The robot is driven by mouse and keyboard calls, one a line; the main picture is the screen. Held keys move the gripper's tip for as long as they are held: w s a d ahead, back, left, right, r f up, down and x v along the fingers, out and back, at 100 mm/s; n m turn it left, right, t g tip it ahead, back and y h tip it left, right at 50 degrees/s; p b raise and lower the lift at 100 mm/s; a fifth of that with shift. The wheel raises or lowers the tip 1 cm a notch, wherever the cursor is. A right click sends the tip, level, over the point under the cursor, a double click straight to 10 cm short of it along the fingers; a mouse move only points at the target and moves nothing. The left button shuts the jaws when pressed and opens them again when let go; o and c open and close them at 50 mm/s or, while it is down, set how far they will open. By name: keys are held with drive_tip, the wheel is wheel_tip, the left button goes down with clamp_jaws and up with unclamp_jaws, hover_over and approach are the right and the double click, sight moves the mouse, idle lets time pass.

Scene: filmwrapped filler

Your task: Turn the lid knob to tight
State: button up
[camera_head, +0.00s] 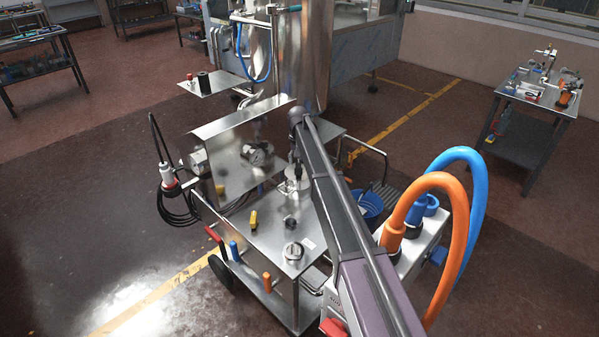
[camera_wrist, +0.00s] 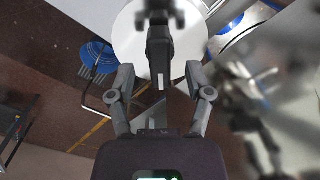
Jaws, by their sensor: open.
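A round pale lid (camera_wrist: 125,40) lies under my gripper in the wrist view. A dark elongated piece, which looks like the lid knob (camera_wrist: 158,50), stands over its middle with a small pale mark at its near end. My gripper (camera_wrist: 159,78) is open, with one finger on each side of the dark piece and visible gaps between. I cannot tell whether the fingertips are level with it. In the head view the lid (camera_head: 289,188) shows only partly on the steel cart, beside my arm. No tight marking can be read.
The steel cart top (camera_head: 270,236) carries a yellow-handled item (camera_head: 253,221), a small dark fitting (camera_head: 291,223) and a round metal knob (camera_head: 293,251).

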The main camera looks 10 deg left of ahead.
sight(299, 165)
drive_tip(key=shift+f+b, duration=1.3)
drive_tip(key=shift+f, duration=0.3)
